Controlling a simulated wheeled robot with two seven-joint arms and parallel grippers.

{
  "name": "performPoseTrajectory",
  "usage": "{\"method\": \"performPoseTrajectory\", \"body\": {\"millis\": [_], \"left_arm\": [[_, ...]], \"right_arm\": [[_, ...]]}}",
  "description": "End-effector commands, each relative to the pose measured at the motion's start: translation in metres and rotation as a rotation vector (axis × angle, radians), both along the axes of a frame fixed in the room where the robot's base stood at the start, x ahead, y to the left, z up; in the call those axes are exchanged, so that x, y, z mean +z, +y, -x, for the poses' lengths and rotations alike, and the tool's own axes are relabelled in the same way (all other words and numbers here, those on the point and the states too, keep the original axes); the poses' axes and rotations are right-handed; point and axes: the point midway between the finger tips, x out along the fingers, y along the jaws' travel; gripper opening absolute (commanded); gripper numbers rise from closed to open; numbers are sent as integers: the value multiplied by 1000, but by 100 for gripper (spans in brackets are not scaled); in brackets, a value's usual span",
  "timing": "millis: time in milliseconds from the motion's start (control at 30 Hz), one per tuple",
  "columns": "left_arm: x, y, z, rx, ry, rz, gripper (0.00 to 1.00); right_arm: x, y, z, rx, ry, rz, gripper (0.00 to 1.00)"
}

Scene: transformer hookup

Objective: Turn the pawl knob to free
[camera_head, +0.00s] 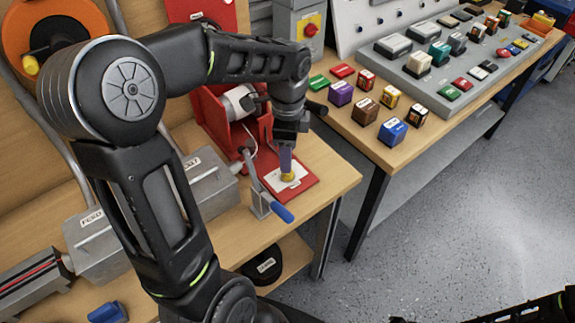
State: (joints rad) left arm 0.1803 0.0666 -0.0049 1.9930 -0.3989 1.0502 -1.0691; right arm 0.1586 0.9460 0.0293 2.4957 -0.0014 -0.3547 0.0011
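A small yellow knob (288,177) stands on a white labelled plate (273,184) on the red base (305,188) of a winch-like device. I take it to be the pawl knob, but the label is too small to read. My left gripper (286,163) points down directly above the knob, its tip at or very near the knob's top. Whether its fingers are closed around the knob cannot be told from here. My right arm shows only as a dark strip at the bottom right edge; its fingers are not visible.
A crank lever with a blue handle (282,213) stands just in front of the red base. Grey boxes (208,180) are to its left. A second table at right holds several coloured blocks (393,132) and a grey panel (450,75). The floor at right is clear.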

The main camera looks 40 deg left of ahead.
Motion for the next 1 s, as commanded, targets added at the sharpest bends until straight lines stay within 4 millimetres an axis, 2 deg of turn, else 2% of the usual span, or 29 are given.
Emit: {"method": "performPoseTrajectory", "body": {"millis": [100,300,433,667,1000], "left_arm": [[-20,0,1,1,4,0,51],[-47,0,1,1,3,1,51],[-54,0,1,0,2,0,51],[-55,0,0,0,1,0,51],[-55,0,0,1,1,0,25]], "right_arm": [[1,0,0,0,0,0,36],[2,0,0,0,0,0,36],[2,0,0,0,0,0,36],[2,0,0,0,0,0,36],[2,0,0,0,0,0,36]]}}
